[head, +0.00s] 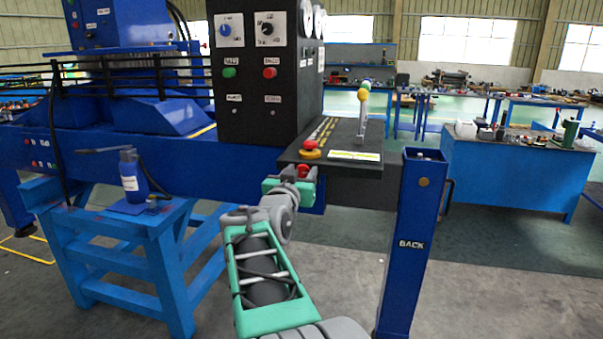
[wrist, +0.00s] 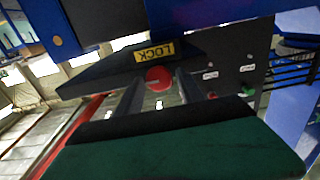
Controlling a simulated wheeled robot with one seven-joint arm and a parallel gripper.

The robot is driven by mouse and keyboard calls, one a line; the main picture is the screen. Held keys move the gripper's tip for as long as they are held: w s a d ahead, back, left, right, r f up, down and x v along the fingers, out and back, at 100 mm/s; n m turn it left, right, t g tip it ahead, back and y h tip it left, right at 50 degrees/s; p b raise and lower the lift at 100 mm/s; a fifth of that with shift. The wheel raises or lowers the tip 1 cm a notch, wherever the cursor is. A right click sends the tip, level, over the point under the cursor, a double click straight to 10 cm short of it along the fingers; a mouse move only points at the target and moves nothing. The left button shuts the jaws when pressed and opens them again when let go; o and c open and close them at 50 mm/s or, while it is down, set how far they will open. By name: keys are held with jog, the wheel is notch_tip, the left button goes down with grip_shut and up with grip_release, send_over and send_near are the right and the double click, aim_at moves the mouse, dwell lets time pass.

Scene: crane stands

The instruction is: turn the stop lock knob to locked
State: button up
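A round red knob (wrist: 158,79) sits under a yellow LOCK label (wrist: 155,52), which reads upside down in the wrist view. My gripper (wrist: 158,90) has its two grey fingers apart, one on each side of the knob. A narrow gap seems to show beside it; whether the fingertips reach around the knob is hard to tell. In the head view my gripper (head: 303,176) is at the front edge of the dark console top (head: 340,142), with a bit of red showing at it. The knob's marking is not readable.
A red mushroom button on a yellow base (head: 310,149) stands on the console just above my gripper. A lever with a yellow knob (head: 363,94) rises behind it. A blue post (head: 410,240) marked BACK stands close on the right. A black control panel (head: 265,110) stands behind left.

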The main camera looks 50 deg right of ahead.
grip_shut()
